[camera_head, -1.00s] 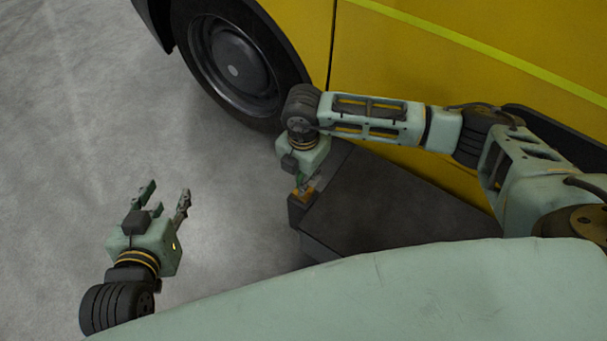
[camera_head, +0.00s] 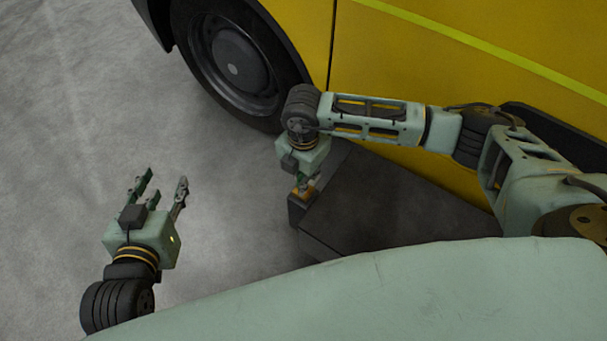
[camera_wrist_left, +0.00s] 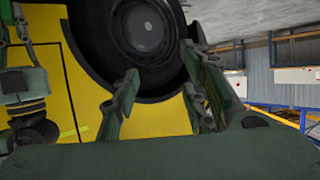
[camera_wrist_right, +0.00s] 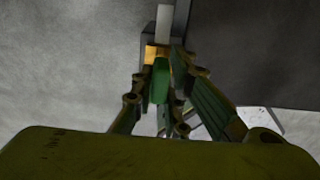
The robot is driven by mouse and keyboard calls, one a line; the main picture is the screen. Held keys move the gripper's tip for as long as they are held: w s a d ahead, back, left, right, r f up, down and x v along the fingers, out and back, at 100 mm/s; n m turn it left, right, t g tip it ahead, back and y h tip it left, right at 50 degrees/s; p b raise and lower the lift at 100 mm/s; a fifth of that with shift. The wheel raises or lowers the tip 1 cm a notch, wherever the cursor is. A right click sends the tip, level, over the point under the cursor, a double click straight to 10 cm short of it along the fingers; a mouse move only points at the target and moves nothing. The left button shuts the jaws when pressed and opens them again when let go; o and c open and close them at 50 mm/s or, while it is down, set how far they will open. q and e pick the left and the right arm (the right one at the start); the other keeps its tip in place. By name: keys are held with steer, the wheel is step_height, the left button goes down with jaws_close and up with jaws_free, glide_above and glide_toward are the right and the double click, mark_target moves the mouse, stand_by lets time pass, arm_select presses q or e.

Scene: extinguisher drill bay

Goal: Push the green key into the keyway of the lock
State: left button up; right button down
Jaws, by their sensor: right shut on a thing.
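The green key (camera_wrist_right: 161,82) is between the fingers of my right gripper (camera_wrist_right: 158,72), which is shut on it. The brass-coloured lock (camera_wrist_right: 153,53) is just ahead of the key in the right wrist view. The key's front end meets the lock's near side in the picture; the keyway is hidden, so I cannot tell how deep the key is. In the head view the lock (camera_head: 302,193) is at the end of a dark block, under my right gripper (camera_head: 305,182). My left gripper (camera_head: 160,184) is open and empty over the floor at left.
A dark grey block (camera_head: 385,205) stands beside the yellow vehicle (camera_head: 450,85). The vehicle's wheel (camera_head: 235,65) is behind my right wrist. A pale bar (camera_wrist_right: 163,20) shows beyond the lock. The grey floor at left (camera_head: 90,120) is clear.

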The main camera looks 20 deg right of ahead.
arm_select(q)
steer(key=shift+w+d+r+t, duration=0.15)
steer(key=shift+w+r+t, duration=0.05)
steer(key=shift+r, duration=0.2)
steer(key=shift+w+d+r+t, duration=0.1)
steer(key=shift+w+r+t, duration=0.1)
steer(key=shift+r, duration=0.2)
arm_select(e)
steer(key=shift+f, duration=0.3)
arm_select(q)
steer(key=shift+w+r, duration=0.15)
steer(key=shift+r, duration=0.1)
arm_select(e)
steer(key=shift+f, duration=0.1)
arm_select(q)
steer(key=shift+w+d+r+t+h+b, duration=0.15)
steer(key=shift+r+t+h+b, duration=0.15)
steer(key=shift+r, duration=0.2)
steer(key=shift+w+d+r+t+h+b, duration=0.1)
steer(key=shift+w+d+r+t+b, duration=0.05)
steer(key=shift+r+t, duration=0.3)
arm_select(e)
steer(key=shift+f, duration=0.3)
arm_select(q)
steer(key=shift+r, duration=0.1)
steer(key=shift+w+r, duration=0.1)
steer(key=shift+r, duration=0.1)
arm_select(e)
steer(key=shift+f, duration=0.15)
